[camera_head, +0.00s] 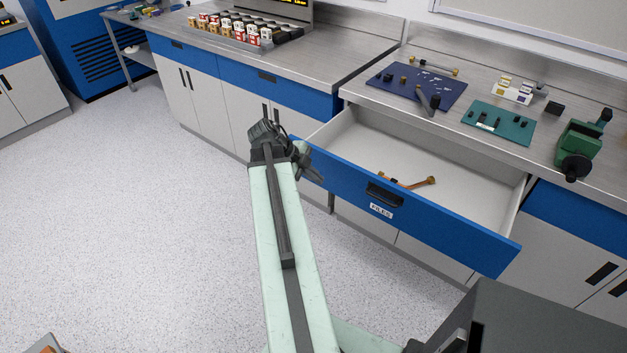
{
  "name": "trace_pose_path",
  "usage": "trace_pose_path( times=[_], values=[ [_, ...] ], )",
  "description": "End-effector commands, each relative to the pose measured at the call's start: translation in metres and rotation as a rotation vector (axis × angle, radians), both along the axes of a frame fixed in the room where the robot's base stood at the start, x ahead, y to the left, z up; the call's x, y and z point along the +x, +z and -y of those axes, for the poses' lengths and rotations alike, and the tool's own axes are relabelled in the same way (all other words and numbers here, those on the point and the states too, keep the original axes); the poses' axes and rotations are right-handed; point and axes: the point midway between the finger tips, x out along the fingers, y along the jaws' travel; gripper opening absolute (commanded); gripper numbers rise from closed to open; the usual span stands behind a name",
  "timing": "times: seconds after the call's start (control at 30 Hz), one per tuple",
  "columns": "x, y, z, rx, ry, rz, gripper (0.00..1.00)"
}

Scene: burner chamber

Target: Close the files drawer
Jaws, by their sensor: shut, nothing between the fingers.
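The files drawer (440,225) has a blue front with a black recessed handle (384,195) and a white label (381,211) reading FILES. It is pulled well out from the steel counter. A brass-coloured tool or fitting (408,182) lies inside it, partly hidden by the front panel. My gripper (312,165) is at the end of my pale green arm, in front of the drawer's left end in the picture. It is shut and empty, and away from the handle. I cannot tell whether it touches the drawer front.
The counter above holds a dark blue mat (416,86), a green mat (498,122) and a green vise (583,143). Closed blue drawers and grey cabinets (225,105) stand to the left. The speckled floor (130,220) on the left is clear.

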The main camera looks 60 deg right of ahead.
Motion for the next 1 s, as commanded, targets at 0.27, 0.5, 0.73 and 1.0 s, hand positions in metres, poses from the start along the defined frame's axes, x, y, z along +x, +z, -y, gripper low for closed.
trace_pose_path(
  times=[0.27,0.5,0.73,1.0],
  values=[
    [-0.024,-0.043,0.03,0.0,-0.002,0.0,0.0],
    [-0.029,-0.04,0.057,0.0,0.001,0.0,0.0],
    [-0.031,-0.04,0.059,0.001,0.002,0.0,0.0],
    [-0.029,-0.04,0.061,0.001,0.004,0.0,0.0]
  ],
)
